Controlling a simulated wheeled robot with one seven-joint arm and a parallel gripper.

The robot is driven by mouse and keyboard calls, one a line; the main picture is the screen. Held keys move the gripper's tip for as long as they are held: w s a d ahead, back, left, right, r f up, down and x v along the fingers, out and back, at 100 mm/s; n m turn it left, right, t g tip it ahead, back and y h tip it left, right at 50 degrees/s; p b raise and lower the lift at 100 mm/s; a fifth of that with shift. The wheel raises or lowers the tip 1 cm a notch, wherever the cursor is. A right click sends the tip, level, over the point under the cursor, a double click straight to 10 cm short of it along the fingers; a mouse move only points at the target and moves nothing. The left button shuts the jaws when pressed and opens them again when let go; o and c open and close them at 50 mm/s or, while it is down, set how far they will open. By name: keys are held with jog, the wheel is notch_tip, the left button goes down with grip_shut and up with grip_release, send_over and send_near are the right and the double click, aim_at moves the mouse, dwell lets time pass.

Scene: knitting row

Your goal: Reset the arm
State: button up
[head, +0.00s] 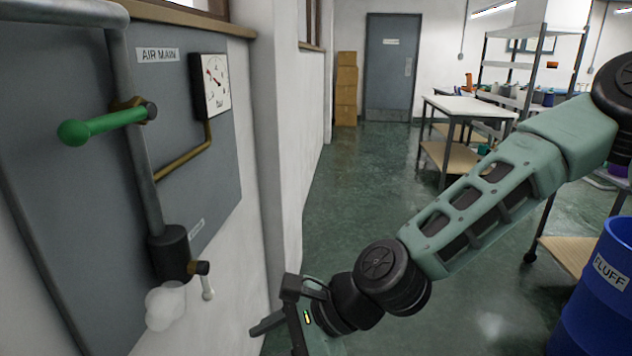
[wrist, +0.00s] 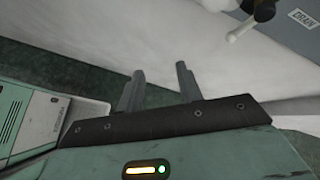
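My arm comes in from the right in the head view and bends down toward the lower middle. My gripper (head: 276,332) is low beside the wall, below the drain valve and apart from it. In the wrist view my gripper (wrist: 160,72) has its two fingers spread, with nothing between them, so it is open. The air main panel (head: 205,160) on the left wall carries a green-handled lever (head: 105,124), a gauge (head: 214,86) and a drain valve (head: 168,252) with a small white handle (head: 207,288). That handle also shows in the wrist view (wrist: 241,29).
A whitish blob (head: 165,305) hangs under the drain valve. A blue FLUFF barrel (head: 600,290) stands at the right. A white-topped table (head: 470,106) and shelving stand farther back. Stacked boxes (head: 346,90) sit beside a grey door (head: 391,65). The floor (head: 345,180) in the middle is clear.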

jog(key=s+d+n+g+h+p, duration=0.1)
jog(key=s+d+n+h+p, duration=0.1)
jog(key=s+d+n+h, duration=0.5)
jog(key=s+d+r+n+h+p, duration=0.1)
jog(key=s+d+r+n, duration=0.1)
jog(key=d+r+n, duration=0.3)
jog(key=s+d+r+n+t+h+p, duration=0.1)
jog(key=d+r+n, duration=0.4)
jog(key=d, duration=0.5)
jog(key=s+n, duration=0.1)
jog(key=n, duration=0.1)
jog(key=shift+s+r+n+h, duration=0.3)
jog(key=shift+s, duration=0.05)
